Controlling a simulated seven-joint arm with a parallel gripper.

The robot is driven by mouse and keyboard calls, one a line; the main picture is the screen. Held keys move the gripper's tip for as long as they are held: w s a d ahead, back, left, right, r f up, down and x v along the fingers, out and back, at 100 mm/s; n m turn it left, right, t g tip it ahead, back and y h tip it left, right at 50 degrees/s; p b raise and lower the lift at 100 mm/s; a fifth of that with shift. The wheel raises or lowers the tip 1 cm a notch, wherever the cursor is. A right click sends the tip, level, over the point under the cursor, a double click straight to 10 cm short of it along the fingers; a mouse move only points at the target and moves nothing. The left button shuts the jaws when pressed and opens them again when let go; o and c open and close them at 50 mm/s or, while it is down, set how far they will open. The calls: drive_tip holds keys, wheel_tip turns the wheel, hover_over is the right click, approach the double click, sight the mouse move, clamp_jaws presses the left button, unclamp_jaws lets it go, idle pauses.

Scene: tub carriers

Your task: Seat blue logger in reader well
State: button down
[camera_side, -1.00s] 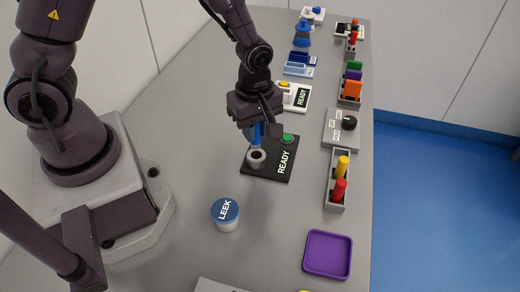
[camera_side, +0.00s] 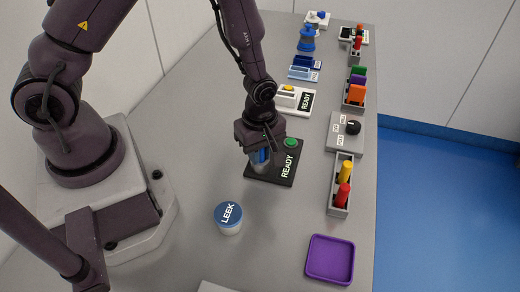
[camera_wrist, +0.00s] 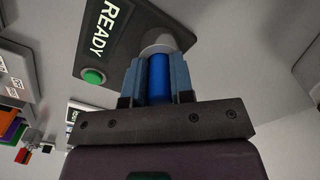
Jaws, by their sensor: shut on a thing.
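My gripper (camera_side: 262,156) is shut on the blue logger (camera_wrist: 158,78), an upright blue cylinder between its two fingers in the wrist view. In the side view a little of the blue shows between the fingers. The reader is a black plate (camera_side: 283,177) marked READY, with a green button (camera_side: 291,142); it also shows in the wrist view (camera_wrist: 108,40). Its round grey well (camera_wrist: 167,40) lies right at the logger's lower end. The fingers hide most of the well in the side view, and I cannot tell how deep the logger sits in it.
A tub with a blue LEEK lid (camera_side: 229,214) stands in front of the reader. A purple tray (camera_side: 330,259) lies at the front right. A grey rack (camera_side: 337,206) with red and yellow pieces and a dial box (camera_side: 346,133) stand to the right.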

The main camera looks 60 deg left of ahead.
drive_tip(key=shift+f, duration=0.55)
drive_tip(key=c, duration=1.1)
unclamp_jaws()
drive_tip(key=shift+w, duration=0.1)
drive_tip(key=shift+o, duration=0.6)
wheel_tip(320, 180, up, 13)
drive_tip(key=shift+r, duration=0.1)
drive_tip(key=s+a+r+m+t, duration=0.2)
drive_tip(key=s+r+m, duration=0.4)
drive_tip(key=r+m, duration=0.3)
drive_tip(key=s+a+r+m+t, duration=0.1)
drive_tip(key=s+r+m+t, duration=0.2)
drive_tip(key=s+r+m, duration=0.3)
wheel_tip(320, 180, up, 4)
drive_tip(key=m, duration=0.3)
drive_tip(key=shift+a+t, duration=0.3)
drive_tip(key=shift+a, duration=0.05)
